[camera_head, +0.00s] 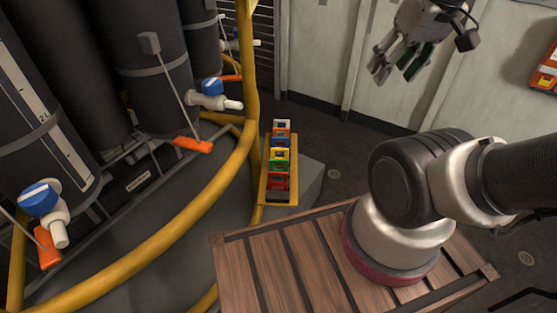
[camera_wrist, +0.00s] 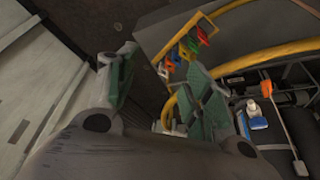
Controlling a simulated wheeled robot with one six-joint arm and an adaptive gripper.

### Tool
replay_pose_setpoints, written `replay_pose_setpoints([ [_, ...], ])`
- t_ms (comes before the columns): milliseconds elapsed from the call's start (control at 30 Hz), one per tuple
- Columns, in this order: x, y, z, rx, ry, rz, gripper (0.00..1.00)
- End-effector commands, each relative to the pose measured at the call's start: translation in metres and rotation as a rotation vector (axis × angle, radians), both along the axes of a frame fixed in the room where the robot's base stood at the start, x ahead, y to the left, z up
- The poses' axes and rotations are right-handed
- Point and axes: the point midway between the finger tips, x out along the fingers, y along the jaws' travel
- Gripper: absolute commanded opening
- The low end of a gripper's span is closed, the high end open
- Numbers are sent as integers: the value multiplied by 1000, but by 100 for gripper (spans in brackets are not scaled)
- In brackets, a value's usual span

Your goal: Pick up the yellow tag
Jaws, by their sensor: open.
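The yellow tag (camera_head: 279,154) stands in a row of coloured tags in a narrow yellow rack (camera_head: 266,170), between a blue tag (camera_head: 281,141) and a green tag. In the wrist view the yellow tag (camera_wrist: 184,51) shows small, in the same row beyond the fingers. My gripper (camera_head: 397,68) is open and empty at the upper right of the head view, in the air and well apart from the rack. Its two green-padded fingers (camera_wrist: 158,72) spread in the wrist view, and the far end of the row lies near the right finger.
A yellow rail (camera_head: 245,140) curves close along the rack's left side. Dark cylinders with blue-handled valves (camera_head: 212,87) stand behind it. A wooden crate top (camera_head: 270,265) lies in front. Open floor (camera_head: 340,150) lies right of the rack, before a pale wall.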

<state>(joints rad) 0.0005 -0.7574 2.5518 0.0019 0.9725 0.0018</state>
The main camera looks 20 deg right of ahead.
Motion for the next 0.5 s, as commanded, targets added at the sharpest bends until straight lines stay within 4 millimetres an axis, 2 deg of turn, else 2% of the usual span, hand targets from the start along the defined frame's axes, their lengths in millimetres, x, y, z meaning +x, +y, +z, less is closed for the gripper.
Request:
replay_pose_setpoints([
  [233, 0, 0, 0, 0, 0, 0, 51],
  [333, -1, -2, 0, 0, 1, -11, 33],
  [433, 1, -8, -12, 1, 60, -41, 32],
  [500, 3, -14, -28, 4, 135, -67, 32],
])
